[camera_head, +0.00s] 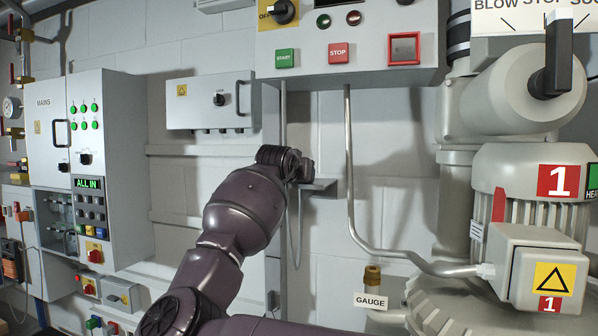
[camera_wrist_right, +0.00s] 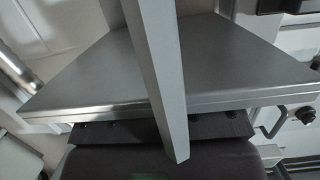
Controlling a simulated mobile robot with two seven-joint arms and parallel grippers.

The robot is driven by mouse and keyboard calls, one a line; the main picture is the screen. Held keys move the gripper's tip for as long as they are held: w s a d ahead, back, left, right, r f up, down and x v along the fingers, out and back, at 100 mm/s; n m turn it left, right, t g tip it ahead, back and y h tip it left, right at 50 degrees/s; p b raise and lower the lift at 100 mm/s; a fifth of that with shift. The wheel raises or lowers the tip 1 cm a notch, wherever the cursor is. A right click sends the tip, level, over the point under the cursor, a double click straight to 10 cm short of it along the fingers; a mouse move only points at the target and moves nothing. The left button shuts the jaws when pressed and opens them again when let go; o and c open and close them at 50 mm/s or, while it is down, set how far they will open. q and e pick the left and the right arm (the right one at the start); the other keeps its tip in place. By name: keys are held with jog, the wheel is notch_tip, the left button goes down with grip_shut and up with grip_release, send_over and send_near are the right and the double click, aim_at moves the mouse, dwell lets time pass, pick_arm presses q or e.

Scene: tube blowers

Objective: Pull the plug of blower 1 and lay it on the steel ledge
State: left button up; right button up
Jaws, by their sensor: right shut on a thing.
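The steel ledge (camera_head: 326,186) juts from the wall right of my right wrist in the head view. In the right wrist view the ledge (camera_wrist_right: 235,65) is a broad grey plate just beyond the dark gripper body, with a grey bar across the middle. My right gripper (camera_head: 305,170) is beside the ledge, mostly hidden by its own wrist. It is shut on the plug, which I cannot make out. A thin grey cable (camera_head: 297,240) hangs in a loop below the gripper. Blower 1 (camera_head: 530,180) stands at the right. My left gripper is not in view.
A control box (camera_head: 350,55) with START and STOP buttons hangs above the ledge. A bent conduit (camera_head: 352,200) runs down right of the ledge to blower 1. A closed grey wall box (camera_head: 195,105) and the MAINS cabinet (camera_head: 50,130) are on the left. A GAUGE label (camera_head: 371,301) is below.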

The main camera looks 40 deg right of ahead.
jog(key=o, duration=1.7)
jog(key=shift+c, duration=0.2)
jog(key=shift+f, duration=0.1)
